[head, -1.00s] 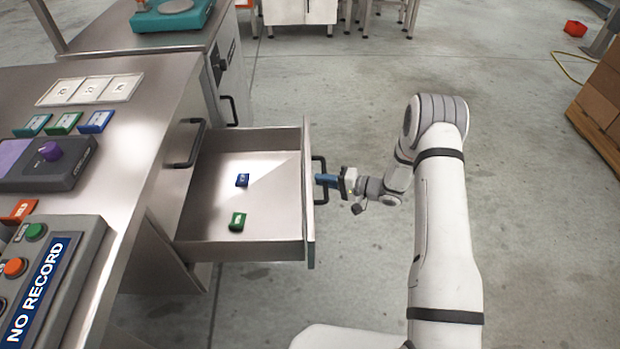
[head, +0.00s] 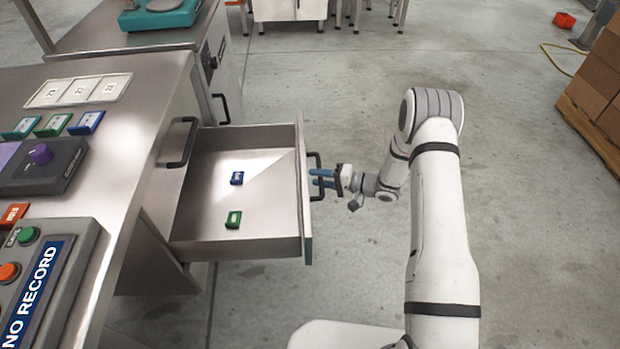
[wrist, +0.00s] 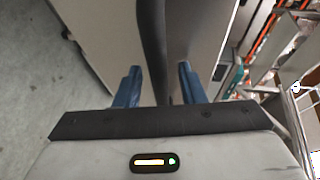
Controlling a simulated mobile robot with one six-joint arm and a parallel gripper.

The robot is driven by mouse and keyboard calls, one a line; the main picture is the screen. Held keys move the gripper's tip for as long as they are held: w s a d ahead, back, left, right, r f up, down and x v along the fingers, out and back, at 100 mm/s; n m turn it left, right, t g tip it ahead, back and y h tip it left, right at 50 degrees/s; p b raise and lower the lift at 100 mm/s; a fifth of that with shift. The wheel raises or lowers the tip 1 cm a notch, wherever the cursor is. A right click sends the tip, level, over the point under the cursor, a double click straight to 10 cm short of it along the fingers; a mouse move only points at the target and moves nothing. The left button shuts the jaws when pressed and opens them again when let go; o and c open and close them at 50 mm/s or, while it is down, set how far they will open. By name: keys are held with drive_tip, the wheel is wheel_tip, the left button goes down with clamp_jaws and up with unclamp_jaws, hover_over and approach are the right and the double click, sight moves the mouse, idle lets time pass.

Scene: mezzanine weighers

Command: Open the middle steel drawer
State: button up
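The steel drawer (head: 275,218) stands pulled far out of the bench in the head view. A blue block (head: 237,178) and a green block (head: 233,219) lie inside it. Its dark bar handle (head: 317,158) is on the drawer front. My gripper (head: 317,178) is at that handle, its blue fingers apart. In the wrist view, the handle bar (wrist: 153,45) runs between the two spread fingers (wrist: 158,75), with a gap visible on either side. Whether a finger touches the bar cannot be told.
Another handle (head: 178,142) sits on the bench closer in, above the open drawer. The steel bench top (head: 125,160) carries a control box (head: 45,285) and labelled tiles. Boxes on a pallet (head: 600,100) stand at right. The floor between is clear.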

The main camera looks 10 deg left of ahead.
drive_tip(key=v, duration=0.7)
drive_tip(key=shift+d+p, duration=0.25)
drive_tip(key=shift+p, duration=0.05)
drive_tip(key=shift+r, duration=0.1)
drive_tip(key=w+d+r+n+t+h+p, duration=0.1)
drive_tip(key=w+d+r+t+h+p, duration=0.2)
drive_tip(key=r, duration=0.5)
drive_tip(key=w+d+r+t+h+p, duration=0.1)
drive_tip(key=w+d+r+t+h, duration=0.2)
drive_tip(key=w+r+h, duration=0.3)
drive_tip(key=s+d+r+h+p, duration=0.1)
drive_tip(key=s+d+r+h, duration=0.2)
drive_tip(key=r, duration=0.4)
drive_tip(key=s+d+r+m+h+p, duration=0.1)
drive_tip(key=s+d+r+h+p, duration=0.1)
drive_tip(key=s+d+r, duration=0.3)
drive_tip(key=s+d+r+h+p, duration=0.1)
drive_tip(key=s+d+r+h, duration=0.15)
drive_tip(key=r, duration=0.55)
drive_tip(key=s+a+r+g+p, duration=0.1)
drive_tip(key=s+r+g+p, duration=0.1)
drive_tip(key=s, duration=1.1)
drive_tip(key=s+a+r+n+g+p, duration=0.1)
drive_tip(key=s+r+g, duration=0.3)
drive_tip(key=s, duration=1)
wheel_tip(320, 180, up, 2)
drive_tip(key=shift+y+p, duration=0.35)
drive_tip(key=shift+p, duration=0.4)
